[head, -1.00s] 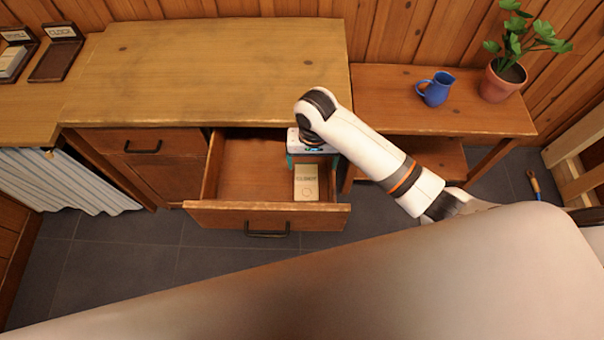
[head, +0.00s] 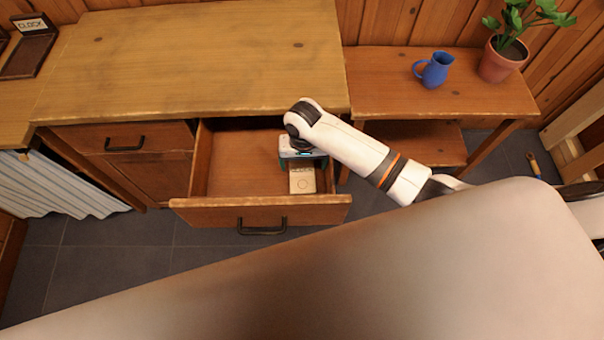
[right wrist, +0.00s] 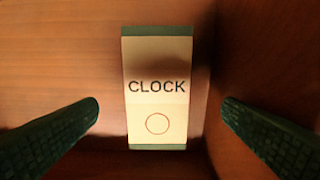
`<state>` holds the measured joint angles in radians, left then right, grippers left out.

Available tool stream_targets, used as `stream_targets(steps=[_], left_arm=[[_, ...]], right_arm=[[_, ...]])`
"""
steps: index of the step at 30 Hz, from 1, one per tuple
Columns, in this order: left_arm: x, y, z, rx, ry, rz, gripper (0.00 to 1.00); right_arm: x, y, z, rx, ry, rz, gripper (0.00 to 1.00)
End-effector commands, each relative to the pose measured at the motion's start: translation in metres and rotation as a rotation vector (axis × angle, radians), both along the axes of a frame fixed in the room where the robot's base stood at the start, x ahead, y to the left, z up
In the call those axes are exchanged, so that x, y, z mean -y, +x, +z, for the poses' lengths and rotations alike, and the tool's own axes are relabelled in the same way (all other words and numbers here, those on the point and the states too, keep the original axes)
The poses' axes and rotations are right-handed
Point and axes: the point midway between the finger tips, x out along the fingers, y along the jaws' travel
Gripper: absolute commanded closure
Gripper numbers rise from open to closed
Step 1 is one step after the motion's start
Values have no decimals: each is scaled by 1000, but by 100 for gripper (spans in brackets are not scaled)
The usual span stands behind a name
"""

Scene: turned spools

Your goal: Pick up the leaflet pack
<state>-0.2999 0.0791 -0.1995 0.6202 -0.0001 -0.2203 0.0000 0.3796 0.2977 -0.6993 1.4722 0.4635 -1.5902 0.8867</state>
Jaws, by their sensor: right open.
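The leaflet pack (head: 302,181) is a cream block lying in the right part of the open drawer. In the right wrist view the pack (right wrist: 158,88) shows the word CLOCK, a circle below it and green bands at both ends. My right gripper (head: 302,164) is over the pack in the head view and hides its far part. In the right wrist view its two dark green fingers (right wrist: 160,112) are open, one on each side of the pack and apart from it. My left gripper is not in view.
The open drawer (head: 240,165) is otherwise empty; its right wall (right wrist: 260,60) is close to the pack. A blue jug (head: 433,70) and a potted plant (head: 502,60) stand on the right table. A dark tray (head: 28,50) labelled CLOCK is at the far left.

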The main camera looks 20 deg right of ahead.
Motion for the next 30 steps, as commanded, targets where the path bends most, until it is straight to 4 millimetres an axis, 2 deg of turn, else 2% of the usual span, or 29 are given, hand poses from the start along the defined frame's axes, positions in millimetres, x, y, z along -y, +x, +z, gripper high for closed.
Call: stream_targets(steps=[9, 19, 28, 30], left_arm=[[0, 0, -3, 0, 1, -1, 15], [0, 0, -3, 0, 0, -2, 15], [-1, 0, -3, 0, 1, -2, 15], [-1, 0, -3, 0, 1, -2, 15]], right_arm=[[-3, 1, -44, -1, -2, 1, 11], [-3, 1, -50, 0, -1, 2, 13], [-3, 1, -50, 0, -1, 1, 62], [-3, 1, -50, 1, -1, 1, 63]])
